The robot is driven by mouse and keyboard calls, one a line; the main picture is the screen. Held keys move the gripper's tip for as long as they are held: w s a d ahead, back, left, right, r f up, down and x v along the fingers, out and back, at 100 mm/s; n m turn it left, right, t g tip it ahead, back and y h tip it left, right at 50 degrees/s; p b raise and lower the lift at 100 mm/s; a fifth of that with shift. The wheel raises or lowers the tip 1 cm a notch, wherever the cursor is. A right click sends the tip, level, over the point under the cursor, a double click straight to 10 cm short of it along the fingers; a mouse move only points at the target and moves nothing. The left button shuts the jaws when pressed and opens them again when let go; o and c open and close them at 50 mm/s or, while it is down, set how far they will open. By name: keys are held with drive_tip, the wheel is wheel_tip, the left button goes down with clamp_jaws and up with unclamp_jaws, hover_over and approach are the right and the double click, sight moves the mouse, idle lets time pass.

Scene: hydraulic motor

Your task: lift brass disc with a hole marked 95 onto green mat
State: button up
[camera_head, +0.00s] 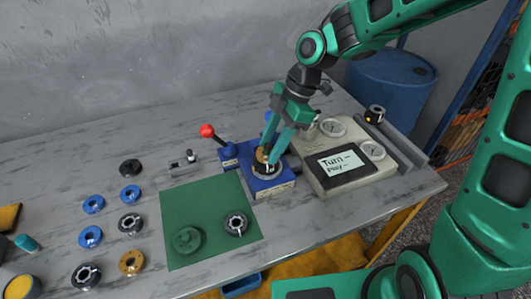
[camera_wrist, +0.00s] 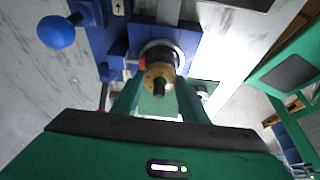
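A brass disc (camera_head: 262,155) with a hole sits on the dark post of the blue fixture (camera_head: 270,187). In the wrist view the brass disc (camera_wrist: 158,72) shows around a dark central shaft. My gripper (camera_head: 267,157) points down over it, with one finger on each side of the disc. I cannot tell whether the fingers touch it. Another brass disc (camera_head: 131,262) lies on the table left of the green mat (camera_head: 210,213). No number can be read on either disc. The mat bears a green disc (camera_head: 187,240) and a dark ring with a light centre (camera_head: 237,223).
A red-knobbed lever (camera_head: 207,130) stands left of the fixture. A gauge panel (camera_head: 345,165) with a written card stands close on its right. Blue rings (camera_head: 91,236) and dark rings (camera_head: 86,275) lie left of the mat. The mat's upper part is clear.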

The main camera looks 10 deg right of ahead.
drive_tip(key=c, duration=0.5)
drive_tip(key=shift+r, duration=0.15)
drive_tip(key=shift+w+r, duration=0.1)
drive_tip(key=shift+r, duration=0.4)
drive_tip(key=r, duration=0.3)
drive_tip(key=shift+s+a+r, duration=0.15)
drive_tip(key=shift+s+a, duration=0.05)
drive_tip(key=shift+s, duration=0.1)
drive_tip(key=s+a+r, duration=0.2)
drive_tip(key=s, duration=0.1)
drive_tip(key=s+a+r, duration=0.4)
drive_tip(key=s+a, duration=0.1)
drive_tip(key=shift+s+r, duration=0.25)
drive_tip(key=shift+s, duration=0.1)
drive_tip(key=shift+r, duration=0.15)
drive_tip(key=shift+r, duration=0.65)
